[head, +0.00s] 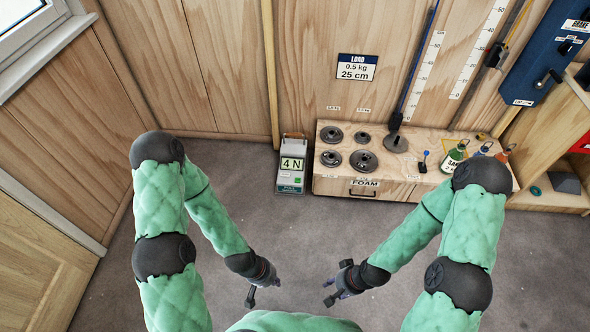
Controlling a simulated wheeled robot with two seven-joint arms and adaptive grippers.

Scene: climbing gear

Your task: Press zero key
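A grey box-shaped gauge (283,178) with a handle on top stands on the floor against the back wall. Its pale green display (292,164) reads "4 N". A small green patch (290,188) sits low on its front face; its lettering is too small to read, and I cannot pick out the zero key. My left gripper (264,292) is empty, in front of the gauge and well apart from it, with its fingers spread. My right gripper (329,293) is also empty with its fingers apart, to the right of the left one and away from the gauge.
A low wooden bench (330,186) with several dark weight discs stands just right of the gauge. A dark rod with a round foot (395,143) rises from it. Bottles (454,157) stand at its right end. The grey floor (300,235) before the gauge is clear.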

